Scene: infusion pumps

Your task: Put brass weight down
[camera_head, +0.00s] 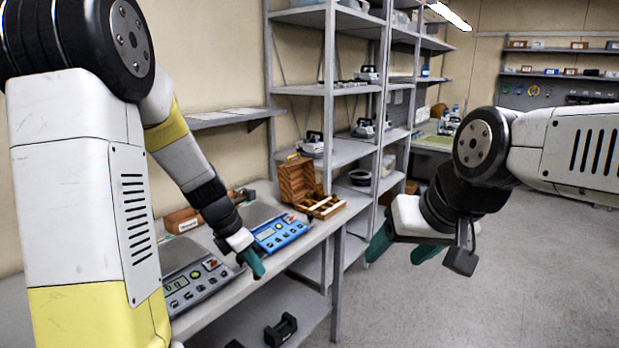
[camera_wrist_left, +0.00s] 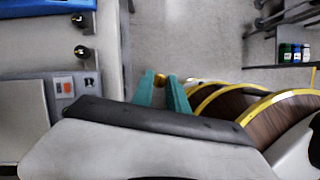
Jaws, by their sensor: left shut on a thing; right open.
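My left gripper (camera_head: 256,264) is by the front edge of the bench, between the grey scale and the blue scale (camera_head: 279,232). In the left wrist view its teal fingers (camera_wrist_left: 162,92) are shut on a small brass weight (camera_wrist_left: 160,79), of which only the top shows between the tips. In the head view the weight cannot be made out. The grey scale (camera_head: 190,287) is nearer, partly behind my left arm. An open wooden weight box (camera_head: 297,181) stands on the bench beyond the blue scale. My right gripper (camera_head: 403,250) is open and empty, over the aisle away from the bench.
Two small dark knob-like things (camera_wrist_left: 81,51) stand on the bench between the scales in the left wrist view. A grey shelf rack (camera_head: 329,120) with devices rises behind the bench. A black object (camera_head: 281,329) sits on the lower shelf. The floor (camera_head: 520,270) at right is clear.

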